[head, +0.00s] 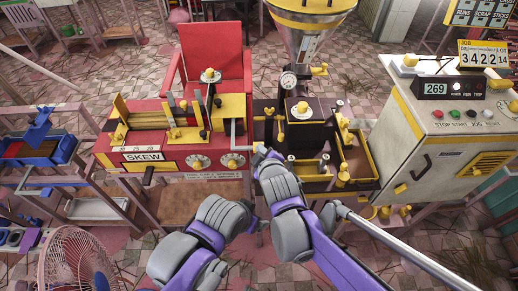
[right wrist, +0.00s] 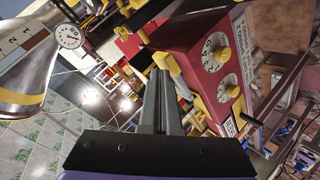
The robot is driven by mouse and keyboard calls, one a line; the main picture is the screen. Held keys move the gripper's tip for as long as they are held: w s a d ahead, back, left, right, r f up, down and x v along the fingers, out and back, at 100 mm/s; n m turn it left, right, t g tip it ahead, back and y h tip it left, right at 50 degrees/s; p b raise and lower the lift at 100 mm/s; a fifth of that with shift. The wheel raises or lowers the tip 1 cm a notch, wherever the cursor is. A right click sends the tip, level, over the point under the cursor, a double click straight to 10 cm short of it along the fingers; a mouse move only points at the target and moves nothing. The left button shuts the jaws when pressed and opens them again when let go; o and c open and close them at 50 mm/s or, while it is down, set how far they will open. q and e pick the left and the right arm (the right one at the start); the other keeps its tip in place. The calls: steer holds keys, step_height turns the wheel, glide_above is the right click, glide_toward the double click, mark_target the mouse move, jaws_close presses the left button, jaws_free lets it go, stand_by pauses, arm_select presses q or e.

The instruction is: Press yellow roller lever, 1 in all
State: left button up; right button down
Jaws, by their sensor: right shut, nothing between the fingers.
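A small yellow roller or block (right wrist: 166,62) on a grey arm sits at the side of the red SKEW machine in the right wrist view; I take it for the yellow roller lever. In the head view, a small yellow piece (head: 260,149) shows at the tip of my right gripper (head: 264,156). My right gripper's fingers (right wrist: 160,78) are shut and empty, their tips very close to the yellow roller; I cannot tell if they touch. Part of my left arm shows low in the head view, but its fingers do not.
The red SKEW machine (head: 181,157) has dials and yellow guides. A dark extruder with a hopper (head: 309,22) stands right of it, and a control cabinet (head: 447,130) farther right. A blue tray (head: 40,143) is at left and a fan (head: 75,262) at lower left.

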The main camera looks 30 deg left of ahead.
arm_select(q)
steer(key=shift+s+f+b, duration=0.1)
steer(key=shift+f+b, duration=0.2)
steer(key=shift+f, duration=0.1)
arm_select(e)
steer(key=shift+w+f, duration=0.15)
steer(key=shift+f, duration=0.35)
steer(key=shift+r, duration=0.1)
stand_by(0.3)
arm_select(q)
steer(key=shift+w+r+p, duration=0.2)
steer(key=shift+r+p, duration=0.3)
steer(key=shift+r, duration=0.1)
steer(key=shift+w+r+p, duration=0.15)
steer(key=shift+r+p, duration=0.35)
steer(key=shift+r, duration=0.05)
arm_select(e)
steer(key=shift+s+d+r, duration=0.1)
steer(key=shift+s+r, duration=0.05)
steer(key=shift+r, duration=0.55)
steer(key=shift+s+d+r, duration=0.1)
steer(key=shift+s+r, duration=0.05)
steer(key=shift+r, duration=0.55)
steer(key=shift+a, duration=0.1)
